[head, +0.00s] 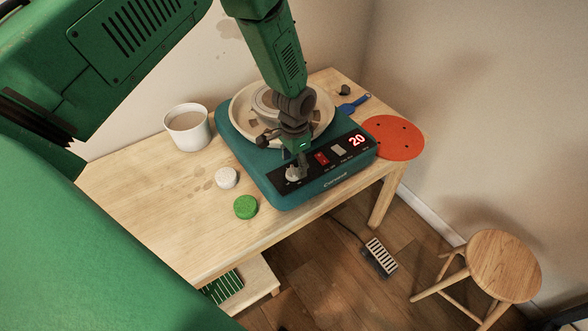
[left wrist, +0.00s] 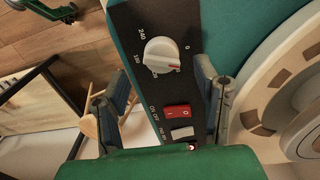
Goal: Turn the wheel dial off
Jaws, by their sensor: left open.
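The pottery wheel (head: 235,150) is a teal box with a round pan on top and a black control panel along its front edge. Its white dial (head: 295,173) sits at the left end of the panel; in the left wrist view the dial (left wrist: 162,55) has a red mark pointing right, with printed numbers around it. The red display reads 20. A red power switch (left wrist: 178,112) is beside the dial. My left gripper (head: 291,152) is open just above the dial end; in the wrist view its fingers are apart, on either side of the panel strip. My right gripper is out of view.
On the wooden table (head: 135,195) are a white cup (head: 187,128), a pale round piece (head: 227,178), a green disc (head: 245,207) and an orange disc (head: 394,138). A stool (head: 503,265) and a foot pedal (head: 380,258) are on the floor.

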